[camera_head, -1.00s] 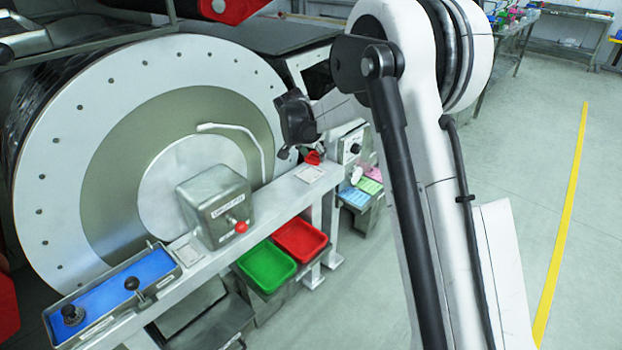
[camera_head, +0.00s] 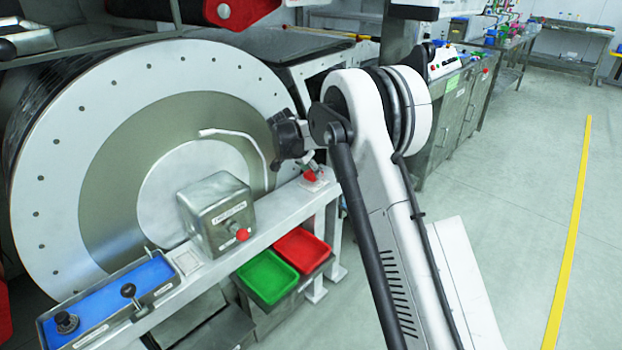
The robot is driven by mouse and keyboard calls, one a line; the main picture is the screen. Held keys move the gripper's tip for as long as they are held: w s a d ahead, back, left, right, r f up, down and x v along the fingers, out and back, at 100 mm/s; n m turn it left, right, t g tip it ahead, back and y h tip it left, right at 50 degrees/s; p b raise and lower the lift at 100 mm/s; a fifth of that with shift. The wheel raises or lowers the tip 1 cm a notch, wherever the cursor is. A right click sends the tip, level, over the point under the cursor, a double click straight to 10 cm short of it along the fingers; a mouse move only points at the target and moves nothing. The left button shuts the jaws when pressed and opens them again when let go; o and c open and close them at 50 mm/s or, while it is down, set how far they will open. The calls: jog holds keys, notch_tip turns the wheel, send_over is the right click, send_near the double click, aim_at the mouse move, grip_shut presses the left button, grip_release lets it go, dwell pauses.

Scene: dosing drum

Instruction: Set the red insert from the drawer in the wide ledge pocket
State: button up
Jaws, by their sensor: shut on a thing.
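The red insert (camera_head: 310,176) is at the right end of the grey ledge (camera_head: 270,213), small in the picture. My gripper (camera_head: 308,164) is shut on it from above, its fingers largely hidden by its dark body and the wrist. The insert is over or touching a light square plate (camera_head: 317,186) on the ledge; I cannot tell whether it sits in a pocket. A second light square plate (camera_head: 187,263) lies on the ledge left of the grey box. I cannot clearly make out the drawer.
A grey box (camera_head: 217,215) with a red knob (camera_head: 242,235) stands mid-ledge. A blue panel (camera_head: 110,298) with black levers is at the left end. Green (camera_head: 267,278) and red (camera_head: 302,252) trays hang below. The large drum (camera_head: 75,150) stands close behind. Open floor lies right.

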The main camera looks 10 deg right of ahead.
jog(key=shift+f, duration=1.2)
jog(key=shift+f, duration=0.1)
jog(key=o, duration=1.1)
jog(key=p+v, duration=0.2)
jog(key=v, duration=1)
jog(key=s+d+r+n+y, duration=0.2)
jog(key=s+d+r+n, duration=0.1)
jog(key=s+r, duration=0.85)
jog(key=s+d+r+n+t, duration=0.1)
jog(key=s+r, duration=0.1)
jog(key=s, duration=0.4)
jog(key=s+d+r+n+t, duration=0.1)
jog(key=s+r+n, duration=0.15)
jog(key=s, duration=0.45)
jog(key=s+f+n+y, duration=0.1)
jog(key=s, duration=0.7)
jog(key=s+f+n+t+y, duration=0.1)
jog(key=s+f+n, duration=0.1)
jog(key=s, duration=0.6)
jog(key=s+f+n, duration=0.1)
jog(key=s+f, duration=0.1)
jog(key=s, duration=0.6)
jog(key=shift+s+d+f+n+t+y, duration=0.2)
jog(key=shift+d+f+n+t+y, duration=0.05)
jog(key=shift+d+t+y, duration=0.15)
